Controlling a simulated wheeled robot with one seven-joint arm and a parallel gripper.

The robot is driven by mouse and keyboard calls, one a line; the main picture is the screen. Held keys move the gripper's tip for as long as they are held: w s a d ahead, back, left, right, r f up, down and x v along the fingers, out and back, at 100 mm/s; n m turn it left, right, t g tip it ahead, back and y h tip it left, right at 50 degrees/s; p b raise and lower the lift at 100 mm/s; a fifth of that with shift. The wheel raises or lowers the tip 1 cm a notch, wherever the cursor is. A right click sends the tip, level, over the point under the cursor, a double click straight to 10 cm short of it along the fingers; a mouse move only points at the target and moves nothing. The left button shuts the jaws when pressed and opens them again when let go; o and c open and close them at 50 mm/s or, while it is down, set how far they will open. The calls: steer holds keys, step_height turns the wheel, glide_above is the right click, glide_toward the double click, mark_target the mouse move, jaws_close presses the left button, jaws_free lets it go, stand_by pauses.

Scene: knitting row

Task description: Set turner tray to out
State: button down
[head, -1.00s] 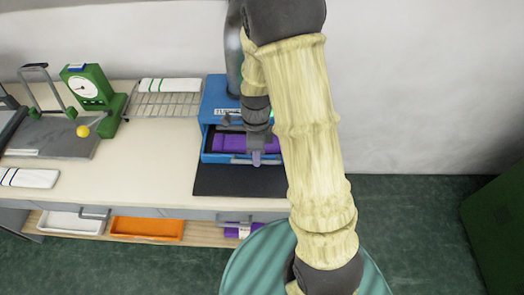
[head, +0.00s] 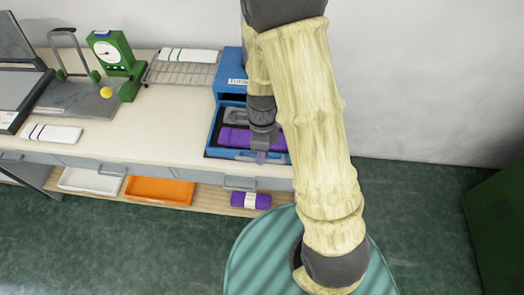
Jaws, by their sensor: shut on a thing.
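The turner is a blue box (head: 231,82) with a white label, at the back of the bench. Its blue tray (head: 214,152) stands pulled out from the front, over the bench top. A purple folded piece (head: 236,138) lies in the tray, with a grey insert (head: 236,115) behind it. My gripper (head: 262,157) is at the front of the tray, pointing down, shut on the handle (head: 246,157) at its front edge. My arm hides the right part of the turner and tray.
A shelf below holds white and orange trays (head: 160,190) and a purple roll (head: 251,200).

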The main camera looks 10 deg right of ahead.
steer(key=shift+s+a, duration=0.1)
steer(key=shift+s, duration=0.1)
steer(key=c, duration=1.5)
jaws_free()
steer(key=shift+s, duration=0.1)
steer(key=shift+o, duration=0.2)
steer(key=shift+w, duration=0.25)
steer(key=shift+w+r, duration=0.1)
steer(key=shift+r, duration=0.2)
step_height(320, 180, up, 16)
steer(key=w+d, duration=0.1)
steer(key=w, duration=0.2)
steer(key=shift+r, duration=0.2)
